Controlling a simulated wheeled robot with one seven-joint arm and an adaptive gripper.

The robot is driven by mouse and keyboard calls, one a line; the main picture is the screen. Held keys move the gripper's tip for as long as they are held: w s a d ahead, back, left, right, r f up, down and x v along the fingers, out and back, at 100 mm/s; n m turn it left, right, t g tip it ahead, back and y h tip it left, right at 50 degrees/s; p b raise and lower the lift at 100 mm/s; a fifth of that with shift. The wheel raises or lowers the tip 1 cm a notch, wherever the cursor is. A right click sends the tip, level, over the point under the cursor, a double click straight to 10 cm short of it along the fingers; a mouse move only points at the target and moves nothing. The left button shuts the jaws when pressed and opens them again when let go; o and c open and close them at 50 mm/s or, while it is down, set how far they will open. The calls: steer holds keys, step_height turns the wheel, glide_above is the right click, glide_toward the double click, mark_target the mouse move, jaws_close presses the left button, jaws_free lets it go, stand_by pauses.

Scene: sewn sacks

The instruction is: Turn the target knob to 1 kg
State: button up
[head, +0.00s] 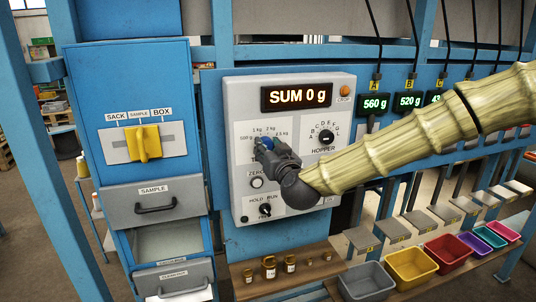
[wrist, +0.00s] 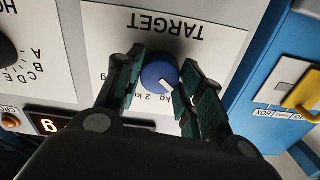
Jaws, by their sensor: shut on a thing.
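The target knob (wrist: 159,76) is a round blue knob with a white pointer line, under the word TARGET, which reads upside down in the wrist view. The pointer slants to the lower right there, which is the upper left of the dial. My gripper (wrist: 158,88) is shut on the knob, with a finger on each side. In the head view my gripper (head: 267,146) covers most of the knob, and the labels 1 kg and 2 kg show above it. The fingers hide part of the scale, so I cannot tell the exact mark.
A black HOPPER knob (head: 326,137) sits right of my gripper, with a ZERO button (head: 257,183) and HOLD/RUN switch (head: 265,210) below. A yellow selector handle (head: 150,142) is at left.

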steer(key=shift+m+b, duration=3.1)
steer(key=shift+b, duration=0.4)
steer(key=o, duration=1)
steer(key=shift+o, duration=0.2)
steer(key=shift+s+d, duration=0.1)
steer(key=v, duration=1.1)
steer(key=shift+s, duration=0.35)
steer(key=shift+d, duration=0.1)
